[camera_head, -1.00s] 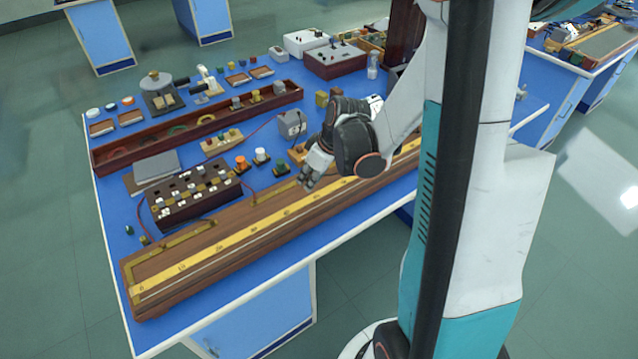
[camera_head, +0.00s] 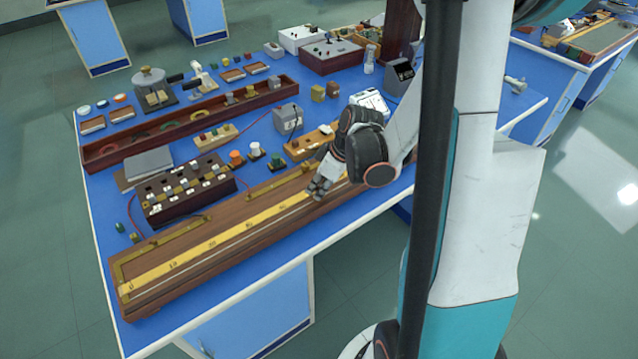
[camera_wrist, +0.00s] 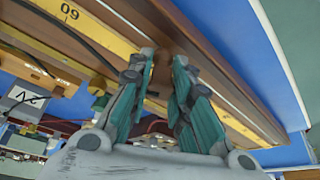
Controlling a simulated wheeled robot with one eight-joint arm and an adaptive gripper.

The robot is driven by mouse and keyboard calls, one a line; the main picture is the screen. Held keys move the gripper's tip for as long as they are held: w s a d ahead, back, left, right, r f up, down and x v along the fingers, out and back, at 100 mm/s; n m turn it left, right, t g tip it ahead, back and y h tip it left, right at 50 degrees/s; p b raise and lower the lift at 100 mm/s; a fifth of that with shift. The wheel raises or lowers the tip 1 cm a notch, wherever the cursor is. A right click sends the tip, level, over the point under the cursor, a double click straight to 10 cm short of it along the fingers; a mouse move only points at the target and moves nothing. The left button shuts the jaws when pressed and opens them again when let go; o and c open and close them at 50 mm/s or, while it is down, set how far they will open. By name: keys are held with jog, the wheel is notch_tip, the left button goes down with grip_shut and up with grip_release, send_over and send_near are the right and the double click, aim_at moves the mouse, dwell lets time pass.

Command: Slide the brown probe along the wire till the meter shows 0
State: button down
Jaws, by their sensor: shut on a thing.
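The long wooden wire board (camera_head: 150,305) lies along the front of the bench, with a yellow scale (camera_head: 190,255) on it. My gripper (camera_head: 318,192) is low over the scale, right of the board's middle. In the wrist view, my gripper (camera_wrist: 163,58) points at the board beside the scale (camera_wrist: 105,42), near the mark 60. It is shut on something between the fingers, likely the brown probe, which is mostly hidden. A white-faced instrument (camera_head: 371,101) behind my arm may be the meter; its reading is too small to tell.
Behind the board stand a dark plug box (camera_head: 187,187), a grey box (camera_head: 288,118) and a wooden key block (camera_head: 305,145). A dark cable (camera_wrist: 75,30) crosses the wrist view. A long tray (camera_head: 190,125) lies farther back. The blue strip in front of the board is clear.

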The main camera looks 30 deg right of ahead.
jog(key=shift+f+b, duration=0.35)
jog(key=shift+f, duration=0.15)
jog(key=shift+s+f+b, duration=0.25)
jog(key=shift+b, duration=0.05)
dwell(2.7)
dwell(0.7)
jog(key=c, duration=1.6)
grip_release()
jog(key=shift+o, duration=1)
jog(key=shift+w, duration=0.2)
jog(key=shift+r, duration=0.15)
